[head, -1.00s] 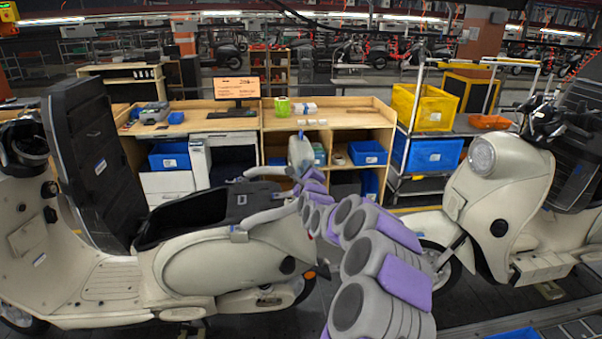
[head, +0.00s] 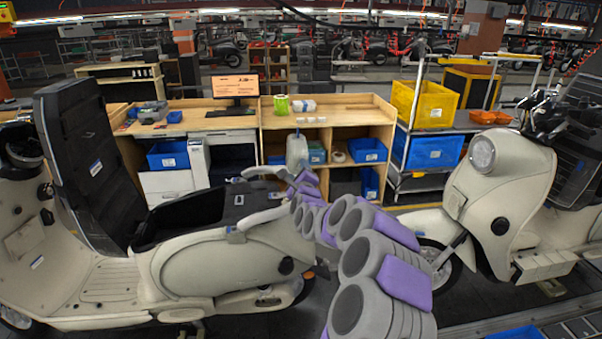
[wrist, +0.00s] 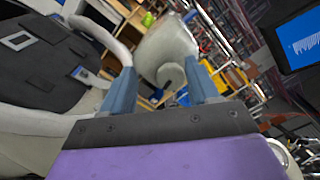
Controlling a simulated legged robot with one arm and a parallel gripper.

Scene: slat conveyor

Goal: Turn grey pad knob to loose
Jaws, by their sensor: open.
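A pale grey rounded pad (head: 297,150) stands up at the rear of the cream scooter on the left, beside its curved grab rail (head: 263,172). In the wrist view the pad (wrist: 165,42) is just beyond my fingers, with a small round grey knob (wrist: 171,75) on its near side. My gripper (wrist: 163,82) is open, with one blue-grey finger on each side of the knob. Whether either finger touches it I cannot tell. In the head view my arm reaches to the pad, and its links hide most of the gripper and the knob.
The scooter's black seat lid (head: 78,150) is raised. The grab rail also passes close to my left finger in the wrist view (wrist: 100,35). A second cream scooter (head: 500,205) stands on the right. A wooden bench (head: 340,118) and blue bins stand behind.

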